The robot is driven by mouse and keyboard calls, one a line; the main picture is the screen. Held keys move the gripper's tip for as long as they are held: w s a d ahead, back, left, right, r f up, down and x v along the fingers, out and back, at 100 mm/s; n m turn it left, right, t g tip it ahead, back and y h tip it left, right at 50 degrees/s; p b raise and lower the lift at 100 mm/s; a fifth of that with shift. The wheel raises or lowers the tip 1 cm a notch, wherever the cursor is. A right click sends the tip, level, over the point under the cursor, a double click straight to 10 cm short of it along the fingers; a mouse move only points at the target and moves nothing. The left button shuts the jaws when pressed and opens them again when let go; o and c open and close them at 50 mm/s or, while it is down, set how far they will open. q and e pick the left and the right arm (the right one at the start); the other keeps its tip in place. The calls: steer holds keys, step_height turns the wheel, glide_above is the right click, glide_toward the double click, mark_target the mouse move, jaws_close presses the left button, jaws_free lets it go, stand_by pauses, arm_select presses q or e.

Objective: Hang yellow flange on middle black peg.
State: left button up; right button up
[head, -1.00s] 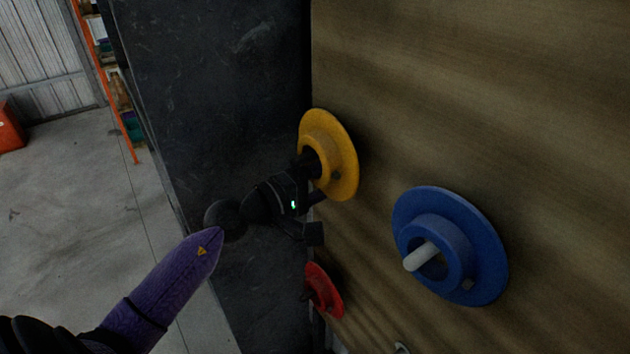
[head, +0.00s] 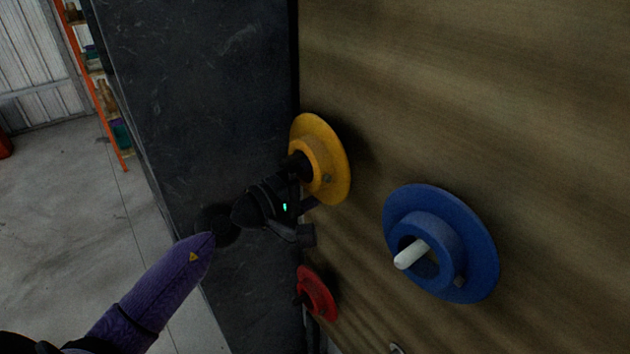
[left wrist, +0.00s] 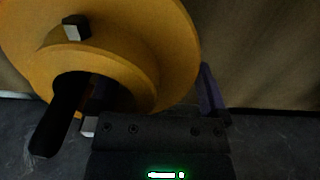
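The yellow flange (head: 337,176) is upright against the wooden board at the centre of the head view. A black peg (head: 295,165) projects through its hole. In the left wrist view the flange (left wrist: 165,45) fills the upper left, and the black peg (left wrist: 58,118) sticks out of its hole. My left gripper (head: 308,219) is just below and left of the flange. Its fingers appear spread, one near the flange's lower rim; I cannot tell whether they touch it. My right gripper is not in view.
A blue flange (head: 471,245) hangs on a white peg (head: 411,254) to the right. A red flange (head: 318,295) is on a dark peg below. A dark panel (head: 220,100) stands left of the wooden board (head: 480,90). Open floor lies further left.

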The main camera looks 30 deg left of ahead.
arm_select(q)
steer(key=shift+f, duration=0.15)
steer(key=shift+s+a, duration=0.1)
steer(key=shift+s, duration=0.05)
steer(key=b+v, duration=0.3)
steer(key=v, duration=0.6)
steer(key=s+a+f+n+g+y+b, duration=0.1)
steer(key=s+a+f+n+y, duration=0.2)
steer(key=f+n, duration=1.2)
steer(key=s+a+f+n+g+y+b, duration=0.1)
steer(key=a+f+n+g+y, duration=0.3)
steer(key=f+n, duration=1.05)
steer(key=s+d+f+n+g+y, duration=0.25)
steer(key=s+d+f+n, duration=0.25)
steer(key=s+f+n, duration=0.65)
steer(key=s+d+f+n+g+h, duration=0.1)
steer(key=s+d+f+n+g, duration=0.3)
steer(key=s+n, duration=0.3)
steer(key=s+d+f+n+g+h, duration=0.1)
steer(key=s+d+f+n+g, duration=0.3)
steer(key=s+d+f+n, duration=0.3)
steer(key=s+n, duration=0.1)
steer(key=s, duration=0.2)
steer(key=shift+d+f, duration=0.2)
steer(key=shift+f, duration=0.1)
